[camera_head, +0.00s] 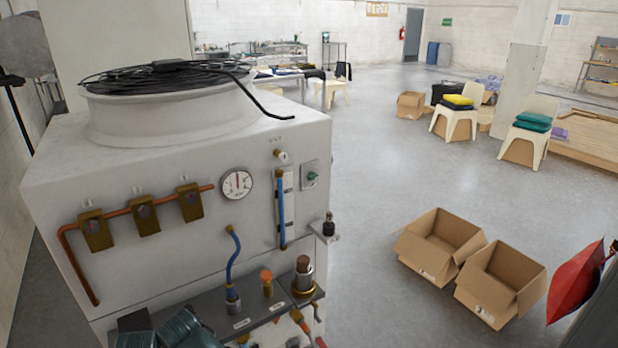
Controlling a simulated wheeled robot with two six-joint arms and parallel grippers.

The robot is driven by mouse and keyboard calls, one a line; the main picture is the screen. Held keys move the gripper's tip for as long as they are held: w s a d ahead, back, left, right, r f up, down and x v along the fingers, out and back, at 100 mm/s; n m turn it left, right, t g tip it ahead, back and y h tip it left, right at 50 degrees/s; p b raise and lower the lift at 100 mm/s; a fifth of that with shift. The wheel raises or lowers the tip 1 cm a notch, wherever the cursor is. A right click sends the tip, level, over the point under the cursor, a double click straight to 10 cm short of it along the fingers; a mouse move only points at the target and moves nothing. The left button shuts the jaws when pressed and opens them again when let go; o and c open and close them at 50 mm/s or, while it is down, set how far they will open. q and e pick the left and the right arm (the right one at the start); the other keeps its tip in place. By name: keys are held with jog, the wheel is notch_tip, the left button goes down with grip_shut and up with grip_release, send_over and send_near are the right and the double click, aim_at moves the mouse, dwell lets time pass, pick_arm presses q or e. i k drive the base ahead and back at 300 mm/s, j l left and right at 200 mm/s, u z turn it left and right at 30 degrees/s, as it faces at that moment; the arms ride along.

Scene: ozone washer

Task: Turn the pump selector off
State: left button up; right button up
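The white ozone washer cabinet (160,245) fills the left of the head view. On its front right is a small grey plate with a green switch (311,176), possibly the pump selector; its label and position are too small to read. A black-topped knob or lever (328,228) stands on a small bracket lower at the right corner. I cannot tell for certain which is the selector.
A gauge (237,184), copper pipe with brass valves (143,215) and blue hoses (282,210) are on the front. Below is a dark shelf (185,313) with fittings. Two open cardboard boxes (440,235) (518,255) stand right. The floor between is clear.

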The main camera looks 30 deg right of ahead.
aim_at(312, 175)
jog(key=l+z, duration=0.15)
jog(key=z, duration=0.35)
jog(key=l+z, duration=0.15)
jog(key=z, duration=0.3)
jog(key=i+l+z, duration=0.1)
jog(key=z, duration=0.4)
